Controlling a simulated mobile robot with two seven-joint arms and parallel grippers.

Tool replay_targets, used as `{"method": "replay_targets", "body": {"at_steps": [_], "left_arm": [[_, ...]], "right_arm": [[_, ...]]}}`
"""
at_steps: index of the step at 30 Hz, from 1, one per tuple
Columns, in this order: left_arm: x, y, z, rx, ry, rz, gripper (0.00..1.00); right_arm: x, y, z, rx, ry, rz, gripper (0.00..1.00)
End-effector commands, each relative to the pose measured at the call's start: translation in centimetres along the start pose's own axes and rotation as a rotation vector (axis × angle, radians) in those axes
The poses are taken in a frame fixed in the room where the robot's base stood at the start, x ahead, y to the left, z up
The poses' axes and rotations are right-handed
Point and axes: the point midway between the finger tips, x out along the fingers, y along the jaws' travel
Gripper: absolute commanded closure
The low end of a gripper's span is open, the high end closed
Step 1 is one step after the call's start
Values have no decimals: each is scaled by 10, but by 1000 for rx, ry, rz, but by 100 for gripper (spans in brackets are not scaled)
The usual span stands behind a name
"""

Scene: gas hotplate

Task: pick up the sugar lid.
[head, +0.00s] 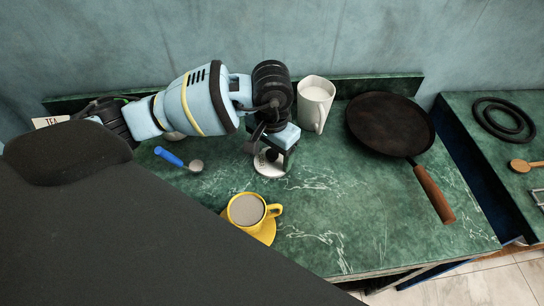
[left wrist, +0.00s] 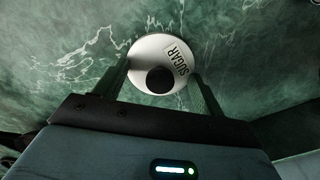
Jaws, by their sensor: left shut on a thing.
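The sugar lid (left wrist: 150,50) is a white disc with a dark round knob and the word SUGAR, seen from above in the left wrist view. In the head view the lid (head: 270,170) shows partly below my left gripper (head: 272,152), low over the green counter. My left gripper (left wrist: 160,85) is shut on the lid's dark knob, with one finger on each side of it. Whether the lid touches the counter I cannot tell. My right gripper is in neither view.
A yellow cup (head: 247,210) on a yellow saucer (head: 266,232) stands just in front of the lid. A white pitcher (head: 314,104) and a dark pan (head: 390,122) stand right. A blue-handled scoop (head: 178,159) lies left. A TEA label (head: 50,122) shows far left.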

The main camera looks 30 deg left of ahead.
Motion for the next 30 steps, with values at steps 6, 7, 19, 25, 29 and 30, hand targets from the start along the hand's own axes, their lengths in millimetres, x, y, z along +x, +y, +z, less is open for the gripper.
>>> {"method": "replay_targets", "body": {"at_steps": [6, 7, 19, 25, 29, 30], "left_arm": [[-9, 0, 1, 1, -5, 0, 94], [-13, 0, 1, 1, -4, 0, 100], [-84, 0, 0, 0, -2, 1, 100], [-98, 0, 0, 1, -4, 0, 100], [-99, 0, 0, -3, -4, 0, 100], [-99, 0, -1, -12, -5, 0, 100]], "right_arm": [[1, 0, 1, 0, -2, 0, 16], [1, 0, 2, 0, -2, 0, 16], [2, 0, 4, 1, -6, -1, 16], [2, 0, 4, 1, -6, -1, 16], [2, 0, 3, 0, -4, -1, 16], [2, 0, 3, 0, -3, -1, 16]]}}
